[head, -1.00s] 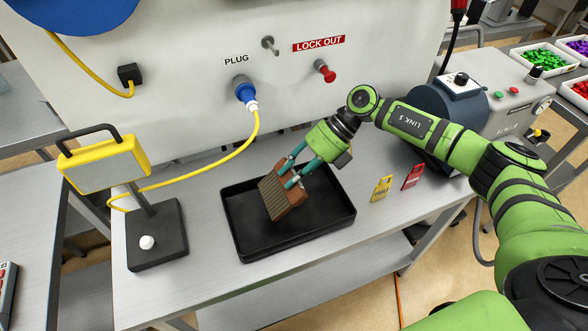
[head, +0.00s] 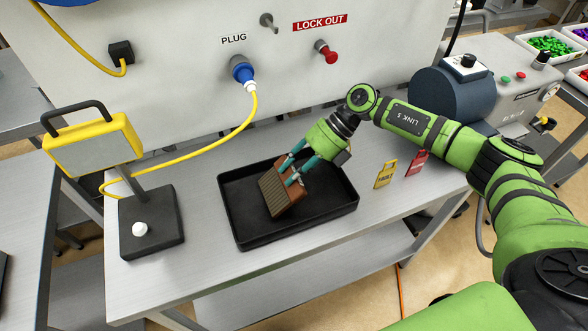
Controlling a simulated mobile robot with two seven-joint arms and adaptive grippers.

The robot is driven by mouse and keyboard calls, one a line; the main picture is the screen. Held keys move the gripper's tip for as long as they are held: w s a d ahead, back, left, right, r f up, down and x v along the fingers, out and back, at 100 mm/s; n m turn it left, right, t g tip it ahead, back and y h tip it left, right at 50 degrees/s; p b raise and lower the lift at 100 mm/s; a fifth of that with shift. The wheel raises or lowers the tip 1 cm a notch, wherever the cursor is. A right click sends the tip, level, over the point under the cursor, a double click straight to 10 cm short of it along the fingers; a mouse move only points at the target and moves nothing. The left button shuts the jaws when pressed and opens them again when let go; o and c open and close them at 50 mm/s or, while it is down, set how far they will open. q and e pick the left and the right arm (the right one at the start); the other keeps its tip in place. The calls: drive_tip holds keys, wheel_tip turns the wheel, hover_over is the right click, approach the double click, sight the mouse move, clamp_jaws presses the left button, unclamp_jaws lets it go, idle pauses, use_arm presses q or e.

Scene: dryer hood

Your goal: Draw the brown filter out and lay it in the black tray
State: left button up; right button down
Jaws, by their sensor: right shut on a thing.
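The brown filter (head: 274,194) is a small block with a ribbed grey-brown face. It is tilted, in or just over the black tray (head: 243,239); I cannot tell whether its lower edge touches the tray floor. My right gripper (head: 293,172) comes down from the upper right and is shut on the filter, its teal fingers at the filter's upper side. The black tray is shallow and holds nothing else that I can see. My left gripper is not in view.
A yellow work lamp (head: 93,145) on a black base stands left of the tray. A yellow cable (head: 190,157) runs to the blue plug (head: 243,72) on the white panel.

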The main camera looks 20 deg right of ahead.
drive_tip(key=shift+f+b, duration=0.65)
drive_tip(key=shift+f, duration=0.2)
drive_tip(key=c, duration=0.8)
unclamp_jaws()
drive_tip(key=shift+c, duration=0.2)
drive_tip(key=v, duration=1.2)
drive_tip(key=shift+w+r, duration=0.1)
